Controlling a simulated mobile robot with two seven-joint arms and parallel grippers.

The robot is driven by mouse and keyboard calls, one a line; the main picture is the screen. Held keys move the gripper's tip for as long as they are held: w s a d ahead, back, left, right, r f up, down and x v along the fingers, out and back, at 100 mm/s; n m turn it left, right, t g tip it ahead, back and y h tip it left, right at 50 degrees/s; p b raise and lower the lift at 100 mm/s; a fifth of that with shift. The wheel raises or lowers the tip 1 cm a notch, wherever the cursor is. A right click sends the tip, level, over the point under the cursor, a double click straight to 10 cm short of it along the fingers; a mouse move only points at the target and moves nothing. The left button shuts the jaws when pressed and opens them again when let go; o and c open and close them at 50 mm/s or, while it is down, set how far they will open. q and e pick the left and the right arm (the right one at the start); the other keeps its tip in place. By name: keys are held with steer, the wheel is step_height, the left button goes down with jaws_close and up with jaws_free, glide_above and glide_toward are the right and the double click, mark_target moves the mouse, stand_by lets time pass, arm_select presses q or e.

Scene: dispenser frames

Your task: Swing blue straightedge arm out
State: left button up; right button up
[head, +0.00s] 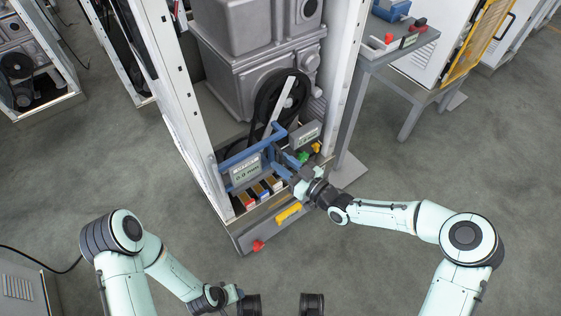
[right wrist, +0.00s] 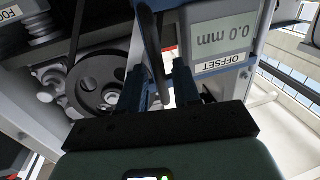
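The blue straightedge arm (head: 254,147) stands low across the front of the white dispenser frame, its right end near a black wheel. A grey box with a 0.0 mm display (head: 246,171) sits below its left part. My right gripper (head: 281,166) is at the arm's right part. In the right wrist view, my right gripper's fingers (right wrist: 160,86) are apart, with a dark curved bar (right wrist: 149,42) between them and a visible gap on its right side. I cannot tell whether a finger touches it. My left gripper (head: 233,294) is low at the bottom edge, its fingers unclear.
The frame's white post (head: 175,85) rises left of the blue arm. A black wheel (head: 281,95) is behind it. A grey side table (head: 400,62) stands right. The floor in front is clear.

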steer(key=shift+x, duration=0.8)
jaws_close()
steer(key=shift+s+d, duration=0.1)
steer(key=shift+s, duration=0.05)
